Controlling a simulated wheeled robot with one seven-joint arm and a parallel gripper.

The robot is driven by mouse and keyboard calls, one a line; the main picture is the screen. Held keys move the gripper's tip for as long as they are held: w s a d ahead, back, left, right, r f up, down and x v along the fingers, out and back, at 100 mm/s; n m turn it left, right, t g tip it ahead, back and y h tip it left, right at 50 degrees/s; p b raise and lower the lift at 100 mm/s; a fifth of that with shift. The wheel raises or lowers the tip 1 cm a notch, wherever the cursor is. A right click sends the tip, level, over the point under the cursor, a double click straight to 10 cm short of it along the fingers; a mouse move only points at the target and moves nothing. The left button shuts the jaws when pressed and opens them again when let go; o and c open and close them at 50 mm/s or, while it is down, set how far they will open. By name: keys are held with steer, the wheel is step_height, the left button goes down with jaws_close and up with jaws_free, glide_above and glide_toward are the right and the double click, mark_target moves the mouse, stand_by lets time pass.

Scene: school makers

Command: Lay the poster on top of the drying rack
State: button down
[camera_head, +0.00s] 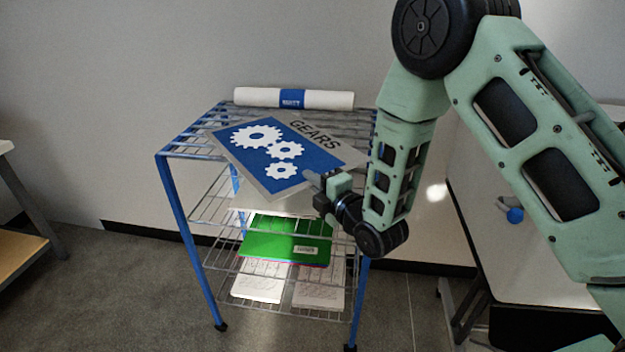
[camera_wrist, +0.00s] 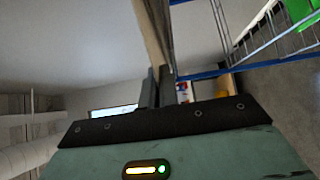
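The poster (camera_head: 310,166) is a flat grey-edged sheet with a blue panel, white gears and the word GEARS. It lies over the top of the drying rack (camera_head: 186,139), face up and turned at an angle to it. My gripper (camera_head: 318,184) is shut on the poster's near right edge, at the rack's front right. In the wrist view the poster (camera_wrist: 152,32) shows edge-on between the fingers (camera_wrist: 158,88), with the blue rack rail (camera_wrist: 245,64) beside it. I cannot tell whether the poster touches the rack top.
A white roll with a blue band (camera_head: 292,98) lies along the rack's back edge. Lower shelves hold a green folder (camera_head: 280,241) and white sheets (camera_head: 260,282). A white-topped table (camera_head: 525,265) stands at right, and a wooden shelf (camera_head: 18,254) at left. Grey floor is clear left of the rack.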

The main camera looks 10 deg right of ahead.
steer(key=shift+f, duration=0.15)
steer(key=c, duration=1.7)
jaws_free()
